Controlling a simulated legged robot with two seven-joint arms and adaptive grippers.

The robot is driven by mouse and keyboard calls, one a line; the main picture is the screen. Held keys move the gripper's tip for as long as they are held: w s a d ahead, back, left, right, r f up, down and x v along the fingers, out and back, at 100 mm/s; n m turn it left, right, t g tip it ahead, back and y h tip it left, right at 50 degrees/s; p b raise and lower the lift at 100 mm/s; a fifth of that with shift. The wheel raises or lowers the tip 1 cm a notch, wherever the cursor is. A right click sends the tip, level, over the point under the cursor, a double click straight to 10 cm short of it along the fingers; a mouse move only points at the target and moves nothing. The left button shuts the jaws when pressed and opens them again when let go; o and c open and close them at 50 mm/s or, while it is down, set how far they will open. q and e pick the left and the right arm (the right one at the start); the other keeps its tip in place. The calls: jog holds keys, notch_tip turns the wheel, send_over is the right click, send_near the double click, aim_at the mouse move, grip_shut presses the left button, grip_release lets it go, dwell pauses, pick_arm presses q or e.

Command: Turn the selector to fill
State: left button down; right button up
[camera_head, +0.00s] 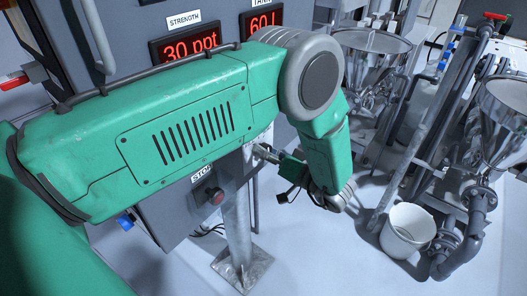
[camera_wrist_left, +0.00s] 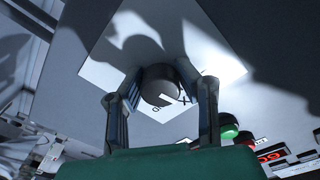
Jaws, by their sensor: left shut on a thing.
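The selector is a round dark knob (camera_wrist_left: 160,84) on a white plate (camera_wrist_left: 112,70) in the left wrist view, with a white mark on its face. Some lettering on the plate beside it is partly covered. My left gripper (camera_wrist_left: 161,90) is shut on the knob, one finger on each side. In the head view my left gripper (camera_head: 264,153) reaches to the side of the grey control box (camera_head: 172,215), and my arm hides the knob there.
A red stop button (camera_head: 216,196) is on the box's front. A green button (camera_wrist_left: 228,126) is near the gripper in the wrist view. Red displays (camera_head: 188,47) are above. A white bucket (camera_head: 408,230), steel hoppers (camera_head: 372,42) and pipes stand at the right. A post (camera_head: 238,225) supports the box.

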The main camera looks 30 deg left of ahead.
pick_arm(q)
jog(key=shift+d+f+n, duration=0.2)
jog(key=shift+n, duration=0.6)
jog(key=shift+n+b, duration=1)
jog(key=shift+n, duration=1.6)
jog(key=c, duration=1.2)
grip_release()
jog(key=shift+d, duration=0.1)
jog(key=shift+o, duration=0.3)
jog(key=shift+w+d+r, duration=0.1)
jog(key=shift+d+r, duration=0.1)
jog(key=shift+d, duration=0.1)
jog(key=s+d, duration=0.1)
jog(key=d, duration=1)
jog(key=shift+d+f, duration=0.3)
jog(key=shift+f, duration=0.05)
